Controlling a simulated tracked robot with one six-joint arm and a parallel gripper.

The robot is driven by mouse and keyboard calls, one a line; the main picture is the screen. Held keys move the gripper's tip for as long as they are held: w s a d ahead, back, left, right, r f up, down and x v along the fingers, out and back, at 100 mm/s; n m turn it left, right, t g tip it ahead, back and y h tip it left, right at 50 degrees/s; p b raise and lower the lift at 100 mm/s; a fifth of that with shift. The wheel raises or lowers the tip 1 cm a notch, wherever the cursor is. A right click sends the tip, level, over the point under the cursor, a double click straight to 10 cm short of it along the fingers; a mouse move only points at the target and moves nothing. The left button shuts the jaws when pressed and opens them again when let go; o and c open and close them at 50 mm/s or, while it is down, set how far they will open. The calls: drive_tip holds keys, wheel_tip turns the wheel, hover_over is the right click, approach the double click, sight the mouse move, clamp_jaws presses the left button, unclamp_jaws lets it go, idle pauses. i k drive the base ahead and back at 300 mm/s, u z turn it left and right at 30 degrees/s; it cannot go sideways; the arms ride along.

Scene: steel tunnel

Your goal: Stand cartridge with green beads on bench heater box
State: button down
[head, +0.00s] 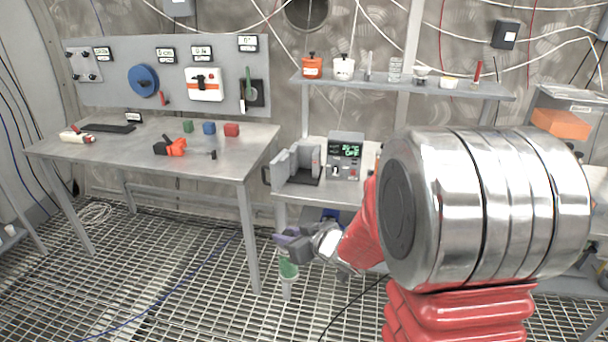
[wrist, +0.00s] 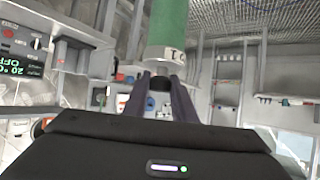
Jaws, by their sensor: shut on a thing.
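My gripper (head: 292,241) is shut on the cartridge with green beads (head: 288,269), which hangs below it, roughly upright, in front of the small bench. In the wrist view the cartridge (wrist: 167,28) shows a green body, a white band with partly hidden marks and a dark neck between my fingers (wrist: 160,90). The bench heater box (head: 345,157) stands on the small bench, a grey box with a lit display and knobs. Its display also shows at the left of the wrist view (wrist: 14,66). The cartridge is apart from the heater box.
A grey open-sided holder (head: 297,164) stands left of the heater box. A shelf (head: 400,86) with jars is above. The left table (head: 130,155) carries coloured blocks and tools. My arm hides the bench's right part. Grated floor lies open at front left.

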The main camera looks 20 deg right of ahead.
sight(305, 173)
drive_tip(key=u, duration=0.05)
drive_tip(key=i, duration=1)
drive_tip(key=z, duration=0.05)
